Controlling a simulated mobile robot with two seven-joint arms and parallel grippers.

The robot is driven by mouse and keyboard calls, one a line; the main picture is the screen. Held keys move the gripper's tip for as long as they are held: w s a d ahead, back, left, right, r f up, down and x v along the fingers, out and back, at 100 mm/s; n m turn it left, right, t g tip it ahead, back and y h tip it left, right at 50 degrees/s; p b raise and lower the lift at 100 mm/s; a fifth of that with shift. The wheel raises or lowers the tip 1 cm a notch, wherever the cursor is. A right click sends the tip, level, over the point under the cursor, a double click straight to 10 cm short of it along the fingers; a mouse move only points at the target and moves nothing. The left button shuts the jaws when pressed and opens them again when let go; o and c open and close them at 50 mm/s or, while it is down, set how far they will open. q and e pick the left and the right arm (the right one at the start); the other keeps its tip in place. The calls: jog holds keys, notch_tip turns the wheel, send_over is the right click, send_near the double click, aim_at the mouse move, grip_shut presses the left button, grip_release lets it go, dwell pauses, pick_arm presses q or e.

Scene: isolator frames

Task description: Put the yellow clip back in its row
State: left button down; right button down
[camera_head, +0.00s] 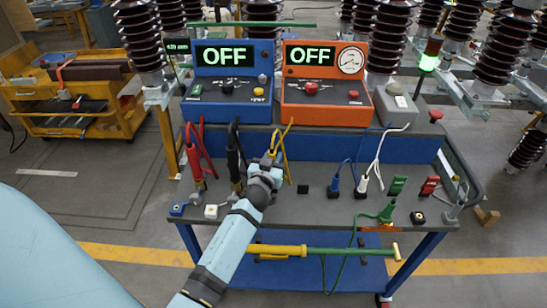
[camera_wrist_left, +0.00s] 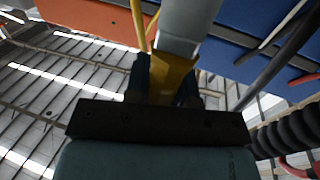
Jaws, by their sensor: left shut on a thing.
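The yellow clip (camera_wrist_left: 172,78) is held between the two dark fingers of my left gripper (camera_wrist_left: 165,85) in the left wrist view. In the head view, my left gripper (camera_head: 268,163) is above the grey cart top (camera_head: 300,208), and a yellow cable (camera_head: 286,140) runs from it up to the orange box. The gripper hides most of the clip there. Left of it in the row stand the black clip (camera_head: 236,172) and the red clip (camera_head: 196,170). Right of it are the blue clip (camera_head: 334,186) and white clip (camera_head: 363,184). My right gripper is not in view.
The blue OFF box (camera_head: 228,90) and orange OFF box (camera_head: 322,95) stand behind on a blue shelf. A green clip (camera_head: 386,214) with its cable lies at the front right. A small black block (camera_head: 303,189) sits right of my gripper, with bare cart top around it.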

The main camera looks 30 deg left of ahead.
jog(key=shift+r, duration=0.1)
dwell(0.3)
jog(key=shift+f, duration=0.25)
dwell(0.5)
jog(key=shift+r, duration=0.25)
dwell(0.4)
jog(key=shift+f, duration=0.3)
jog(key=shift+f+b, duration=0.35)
jog(key=shift+b, duration=0.1)
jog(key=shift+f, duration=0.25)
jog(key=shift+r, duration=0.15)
